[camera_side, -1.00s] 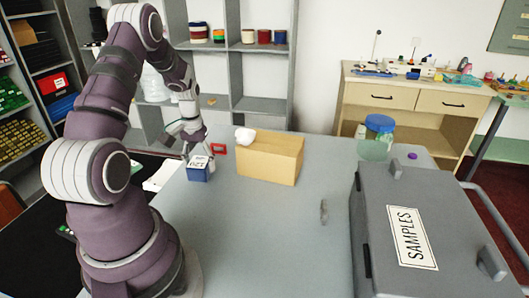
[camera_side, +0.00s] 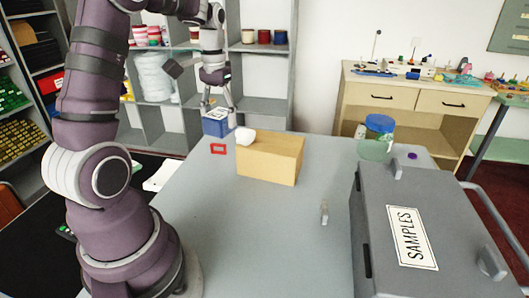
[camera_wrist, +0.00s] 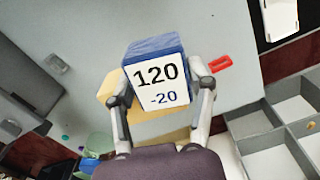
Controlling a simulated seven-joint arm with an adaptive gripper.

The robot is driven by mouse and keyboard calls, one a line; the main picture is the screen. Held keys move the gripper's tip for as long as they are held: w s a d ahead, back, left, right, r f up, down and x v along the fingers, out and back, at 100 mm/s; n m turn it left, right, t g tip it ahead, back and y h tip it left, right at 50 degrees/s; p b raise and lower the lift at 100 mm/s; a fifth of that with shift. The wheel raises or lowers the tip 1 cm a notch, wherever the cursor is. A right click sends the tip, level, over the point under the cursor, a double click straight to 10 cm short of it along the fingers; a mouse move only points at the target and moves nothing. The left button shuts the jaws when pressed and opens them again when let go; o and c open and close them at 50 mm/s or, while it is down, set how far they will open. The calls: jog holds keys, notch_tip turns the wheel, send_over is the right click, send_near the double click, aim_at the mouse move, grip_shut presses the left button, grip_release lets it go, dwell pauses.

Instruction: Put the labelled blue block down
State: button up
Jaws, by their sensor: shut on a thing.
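The blue block (camera_side: 214,128) has a white label on its face; in the wrist view the block (camera_wrist: 153,46) shows "120" and "-20" on that label. My gripper (camera_side: 218,110) is shut on it, pointing down; in the wrist view a finger of my gripper (camera_wrist: 161,84) presses on each side of the block. The block appears raised above the far left part of the grey counter (camera_side: 255,230). Its underside is hidden. A small red frame (camera_side: 218,148) lies on the counter below it in the side view, to its right in the wrist view (camera_wrist: 221,64).
A tan box (camera_side: 270,162) with a white lump (camera_side: 245,136) on top stands close to the right of the block. A grey case marked SAMPLES (camera_side: 450,245) and a greenish jar (camera_side: 374,150) stand further right. Shelves (camera_side: 262,75) rise behind. The counter's front middle is mostly clear.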

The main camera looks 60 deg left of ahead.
jog(key=w+d+m, duration=0.4)
jog(key=d+m, duration=0.4)
jog(key=d, duration=0.5)
jog(key=m, duration=0.7)
send_over(289, 252)
notch_tip(289, 252, down, 15)
jog(key=shift+s+r, duration=0.1)
jog(key=o, duration=1.2)
